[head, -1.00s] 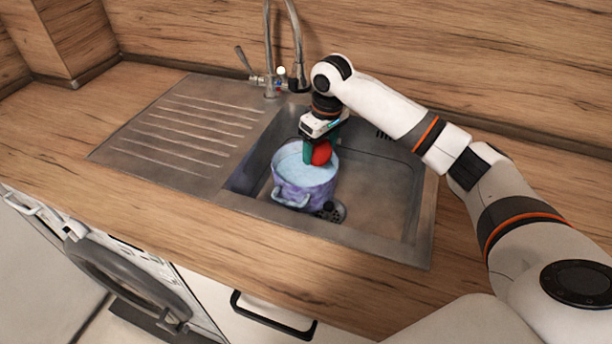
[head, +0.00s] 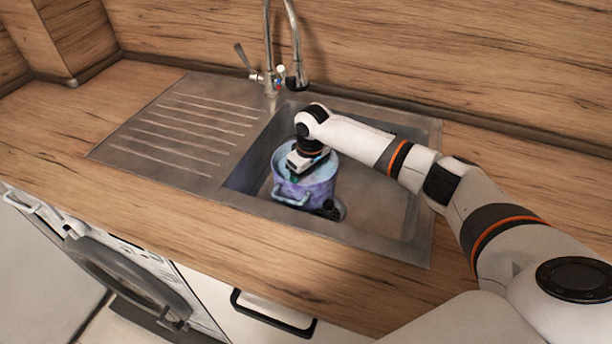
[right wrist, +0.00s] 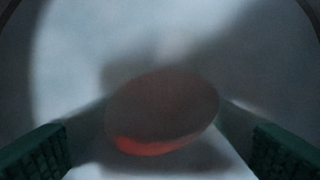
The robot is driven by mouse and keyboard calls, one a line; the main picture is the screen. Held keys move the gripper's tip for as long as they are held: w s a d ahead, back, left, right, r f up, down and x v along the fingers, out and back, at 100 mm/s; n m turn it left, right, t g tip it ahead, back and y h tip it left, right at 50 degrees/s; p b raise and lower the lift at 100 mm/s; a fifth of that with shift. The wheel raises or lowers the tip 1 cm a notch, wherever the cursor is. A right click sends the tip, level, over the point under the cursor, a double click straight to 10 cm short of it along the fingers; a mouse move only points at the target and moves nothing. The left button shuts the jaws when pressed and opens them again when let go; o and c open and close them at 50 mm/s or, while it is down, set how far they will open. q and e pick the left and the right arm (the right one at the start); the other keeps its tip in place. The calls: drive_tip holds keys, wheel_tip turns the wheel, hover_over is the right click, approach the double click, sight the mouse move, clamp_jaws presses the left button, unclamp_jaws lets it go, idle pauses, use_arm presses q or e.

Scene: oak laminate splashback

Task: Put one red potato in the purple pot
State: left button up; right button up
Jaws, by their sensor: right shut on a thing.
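The purple pot (head: 318,190) stands upright in the sink basin, with a pale inside and a light handle at the front. My right gripper (head: 296,174) reaches down into the pot's mouth, and its fingertips are mostly hidden by the wrist and the pot. In the right wrist view the red potato (right wrist: 160,112) lies between the green finger pads, dark with a red lit edge. The gripper is shut on it inside the pot. The potato is hidden in the head view. Whether it touches the pot's bottom I cannot tell. My left gripper is not in view.
The steel sink (head: 385,215) has free floor right of the pot, with a drain beside it. The ribbed drainboard (head: 180,130) at left is empty. The tap (head: 272,75) rises behind the basin. The wooden counter (head: 130,170) is clear.

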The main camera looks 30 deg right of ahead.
sight(310, 180)
drive_tip(key=shift+f, duration=0.1)
drive_tip(key=o, duration=1)
drive_tip(key=shift+o, duration=0.2)
wheel_tip(310, 180, up, 12)
drive_tip(key=s, duration=0.1)
drive_tip(key=shift+s+d, duration=0.2)
